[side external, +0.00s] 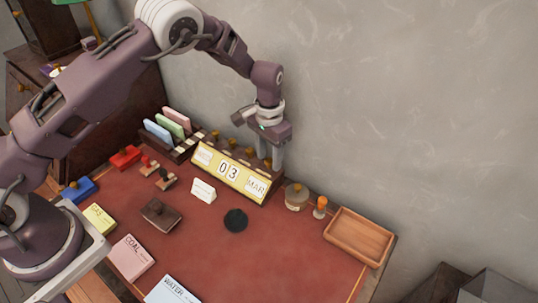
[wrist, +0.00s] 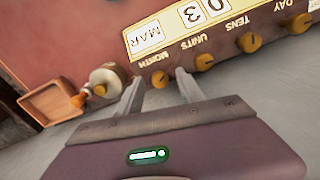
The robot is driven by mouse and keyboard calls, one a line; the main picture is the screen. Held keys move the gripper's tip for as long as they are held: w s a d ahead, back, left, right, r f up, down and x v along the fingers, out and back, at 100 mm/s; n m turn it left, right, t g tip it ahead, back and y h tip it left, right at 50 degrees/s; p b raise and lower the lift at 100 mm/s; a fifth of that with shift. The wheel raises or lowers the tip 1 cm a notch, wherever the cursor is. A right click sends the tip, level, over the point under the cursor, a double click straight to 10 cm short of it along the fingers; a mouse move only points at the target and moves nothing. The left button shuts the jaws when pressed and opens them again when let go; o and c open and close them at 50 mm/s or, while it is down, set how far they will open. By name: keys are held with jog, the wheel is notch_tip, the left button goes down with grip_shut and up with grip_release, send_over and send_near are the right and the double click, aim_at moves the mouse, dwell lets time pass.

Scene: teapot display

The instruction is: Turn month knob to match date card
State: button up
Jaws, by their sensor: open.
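The yellow-faced calendar (side external: 228,158) stands on the desk and shows "03" and "MAR"; its left day window is too blurred to read. In the wrist view the calendar (wrist: 180,22) has a row of brass knobs labelled DAY, TENS, UNITS and MONTH. The month knob (wrist: 160,79) appears between the fingertips of my open gripper (wrist: 158,77), one finger on each side; contact cannot be told. In the side view my gripper (side external: 272,160) points down behind the calendar's right end. A small white folded card (side external: 203,189) stands in front of the calendar; its writing is illegible.
A round jar (side external: 296,196), an orange-handled stamp (side external: 320,206) and a wooden tray (side external: 358,237) are right of the calendar. A card rack (side external: 175,133) stands left of it. A dark round disc (side external: 236,219) and a brown blotter (side external: 160,214) lie in front. The wall is close behind.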

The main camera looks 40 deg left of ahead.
aim_at(269, 159)
jog(key=shift+c, duration=0.5)
grip_shut()
jog(key=n, duration=0.5)
jog(key=shift+n, duration=0.3)
jog(key=shift+o, duration=0.5)
grip_release()
notch_tip(269, 159, up, 7)
jog(key=shift+r, duration=0.1)
